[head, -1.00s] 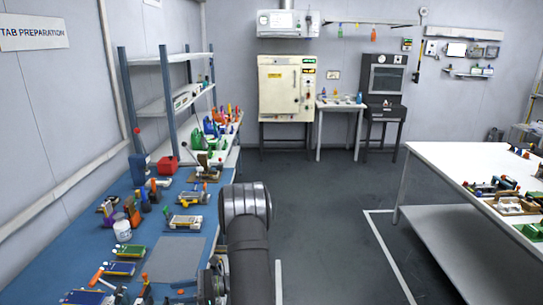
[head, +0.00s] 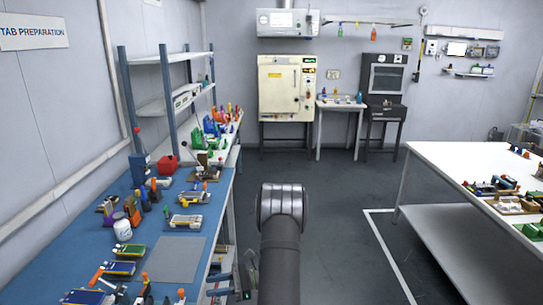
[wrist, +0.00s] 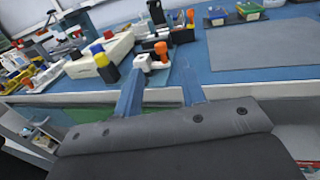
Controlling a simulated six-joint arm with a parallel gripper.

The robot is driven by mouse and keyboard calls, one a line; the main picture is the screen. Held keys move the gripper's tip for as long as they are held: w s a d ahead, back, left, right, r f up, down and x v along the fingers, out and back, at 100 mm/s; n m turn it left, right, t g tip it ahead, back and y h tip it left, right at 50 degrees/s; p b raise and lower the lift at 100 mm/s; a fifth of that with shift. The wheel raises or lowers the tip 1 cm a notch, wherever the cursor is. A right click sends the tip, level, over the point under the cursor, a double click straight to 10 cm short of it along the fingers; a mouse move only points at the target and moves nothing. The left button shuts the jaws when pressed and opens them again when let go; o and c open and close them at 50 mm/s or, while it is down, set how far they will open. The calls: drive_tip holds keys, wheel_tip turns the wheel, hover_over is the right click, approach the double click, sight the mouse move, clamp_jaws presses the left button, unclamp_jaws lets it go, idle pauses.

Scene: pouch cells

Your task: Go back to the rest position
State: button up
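My gripper (wrist: 160,90) shows in the wrist view as two blue fingers standing apart with a gap between them. It is open, and I see nothing held. The fingers point toward the front edge of the blue workbench (wrist: 300,85). An orange-and-white tool (wrist: 155,55) lies on the bench beyond the fingertips. In the head view my arm rises at the lower middle, right of the bench. The fingers cannot be made out clearly there.
In the head view the blue bench (head: 200,225) on the left holds a grey mat (head: 175,260), a white tub (head: 122,230) and several tools. A white table (head: 450,165) stands at right. The floor (head: 330,200) between them is clear.

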approach(181, 290)
drive_tip(key=x, duration=1)
drive_tip(key=shift+s+a, duration=0.3)
drive_tip(key=shift+w+d, duration=0.25)
drive_tip(key=v, duration=1.6)
drive_tip(key=s+a+n+g+h, duration=0.1)
drive_tip(key=s+a+n+h, duration=0.2)
drive_tip(key=n+h, duration=0.3)
drive_tip(key=s+a+n+g+h, duration=0.1)
drive_tip(key=s+a+n+h, duration=0.3)
drive_tip(key=n, duration=0.6)
drive_tip(key=s+a+n+g+h, duration=0.1)
drive_tip(key=s+a+n+h, duration=0.2)
drive_tip(key=n+h, duration=0.4)
drive_tip(key=shift+s+a+r+n+h, duration=0.15)
drive_tip(key=shift+s+a+n+h, duration=0.05)
drive_tip(key=shift+a+n, duration=0.25)
drive_tip(key=shift+s+a+r+n+h, duration=0.15)
drive_tip(key=shift+s+a+n+h, duration=0.05)
drive_tip(key=shift+a+n, duration=0.2)
